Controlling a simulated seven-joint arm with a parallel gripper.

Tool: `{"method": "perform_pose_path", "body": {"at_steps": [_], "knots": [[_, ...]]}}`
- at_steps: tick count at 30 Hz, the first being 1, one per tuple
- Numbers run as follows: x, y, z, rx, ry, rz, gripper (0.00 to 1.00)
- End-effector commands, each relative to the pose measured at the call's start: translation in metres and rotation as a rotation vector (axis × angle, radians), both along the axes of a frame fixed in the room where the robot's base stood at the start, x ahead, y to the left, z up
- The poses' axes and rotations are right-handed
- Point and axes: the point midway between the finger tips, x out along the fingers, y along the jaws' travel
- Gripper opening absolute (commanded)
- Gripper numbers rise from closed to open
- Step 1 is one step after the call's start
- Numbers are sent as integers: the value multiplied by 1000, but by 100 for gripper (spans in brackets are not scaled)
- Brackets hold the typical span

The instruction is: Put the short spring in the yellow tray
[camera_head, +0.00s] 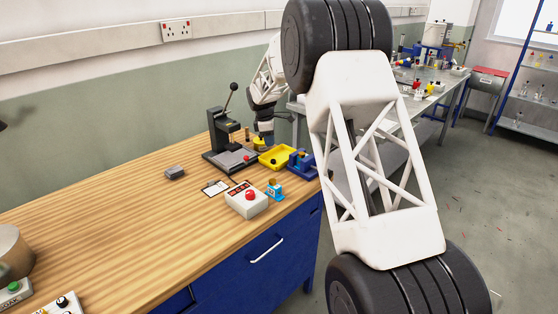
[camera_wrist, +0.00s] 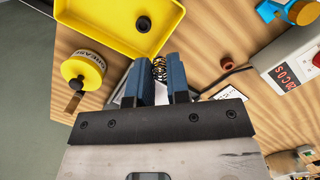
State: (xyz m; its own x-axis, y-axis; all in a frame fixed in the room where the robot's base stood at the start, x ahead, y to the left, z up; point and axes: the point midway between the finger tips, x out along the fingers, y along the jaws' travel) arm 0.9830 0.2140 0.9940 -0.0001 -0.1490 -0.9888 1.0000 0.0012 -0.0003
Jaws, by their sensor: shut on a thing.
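A dark coil spring (camera_wrist: 159,68) stands between the tips of my gripper (camera_wrist: 159,77) in the wrist view. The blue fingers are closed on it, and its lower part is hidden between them. I cannot tell its full length. The yellow tray (camera_wrist: 92,43) lies just beyond the fingers, to the upper left of the spring. A black ring-shaped part (camera_wrist: 143,24) is inside it. In the head view the tray (camera_head: 289,152) sits near the bench's far right end, with my gripper close to it at the left, too small there to read.
A yellow grease tin (camera_wrist: 82,70) stands beside the tray. A lever press (camera_head: 222,135), a blue fixture (camera_head: 303,164) and a red-button box (camera_head: 246,203) stand nearby.

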Motion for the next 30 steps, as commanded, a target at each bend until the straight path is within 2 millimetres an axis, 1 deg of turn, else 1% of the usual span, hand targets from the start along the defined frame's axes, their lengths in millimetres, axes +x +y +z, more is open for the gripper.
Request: {"method": "perform_pose_path", "body": {"at_steps": [1,6,15,21,30], "knots": [[8,-5,0,0,-1,1,0],[30,-20,2,0,-1,12,0],[66,-48,2,0,0,30,0],[80,-61,3,0,-1,40,0],[86,-66,3,0,-1,44,0]]}}
